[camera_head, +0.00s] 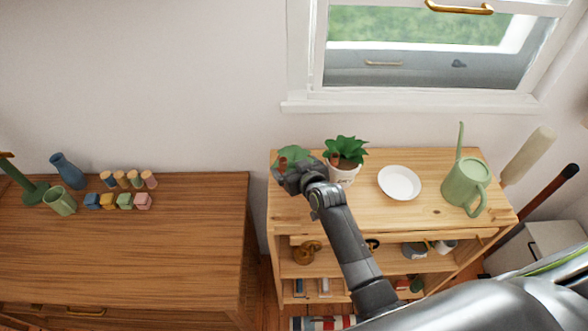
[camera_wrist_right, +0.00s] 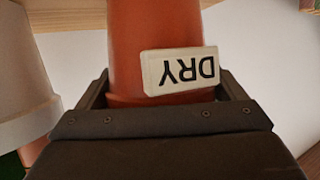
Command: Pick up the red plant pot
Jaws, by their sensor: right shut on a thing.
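The red plant pot (camera_wrist_right: 135,40) fills the middle of the right wrist view, with a white label reading "DRY" upside down on it. My right gripper (camera_head: 296,177) is shut on the pot, with a finger at each side of it. In the head view the gripper hides the pot, and only green leaves (camera_head: 293,155) show above it, at the left end of the wooden shelf top. I cannot tell whether the pot touches the shelf. My left gripper is not in view.
A white plate (camera_head: 399,183) and a green watering can (camera_head: 464,186) stand farther right on the shelf unit (camera_head: 428,215). A dresser (camera_head: 120,250) with small blocks is at left.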

